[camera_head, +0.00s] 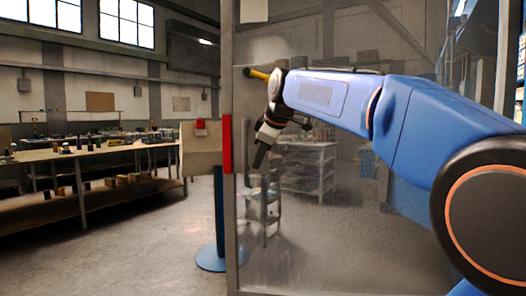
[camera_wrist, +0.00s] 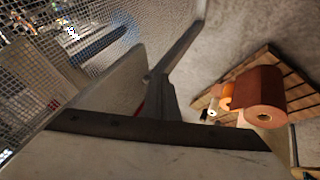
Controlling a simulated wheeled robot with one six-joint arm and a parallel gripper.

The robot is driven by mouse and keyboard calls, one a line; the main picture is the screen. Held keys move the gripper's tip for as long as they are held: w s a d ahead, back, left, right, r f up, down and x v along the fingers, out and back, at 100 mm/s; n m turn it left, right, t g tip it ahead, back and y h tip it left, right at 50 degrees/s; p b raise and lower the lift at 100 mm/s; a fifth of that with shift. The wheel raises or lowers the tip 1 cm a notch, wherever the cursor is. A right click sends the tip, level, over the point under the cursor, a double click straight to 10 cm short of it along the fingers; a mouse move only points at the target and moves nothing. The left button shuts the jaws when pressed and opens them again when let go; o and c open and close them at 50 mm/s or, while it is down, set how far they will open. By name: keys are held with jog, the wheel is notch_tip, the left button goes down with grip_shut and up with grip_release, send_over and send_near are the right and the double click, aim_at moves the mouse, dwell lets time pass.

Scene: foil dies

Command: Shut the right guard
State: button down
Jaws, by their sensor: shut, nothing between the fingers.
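A tall see-through guard panel (camera_head: 330,240) with a grey frame fills the middle and right of the head view. A red strip (camera_head: 227,143) sits on its left upright. I cannot tell whether this is the right guard or how far open it stands. My gripper (camera_head: 260,158) is shut and empty, pointing down, a little right of the red strip. I see no clear contact with it. In the wrist view, a dark frame bar (camera_wrist: 150,130) with an upright crosses near mesh panels (camera_wrist: 100,60). A small red patch shows beside the upright, partly hidden.
A long workbench (camera_head: 85,153) with small items stands at left. A blue round-based post (camera_head: 215,256) stands left of the panel. Shelving (camera_head: 308,168) shows through it. The floor at left centre is clear.

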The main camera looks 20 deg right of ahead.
jog(key=shift+w+d, duration=0.45)
jog(key=shift+w, duration=0.3)
jog(key=shift+w+d, duration=0.45)
jog(key=shift+w, duration=0.25)
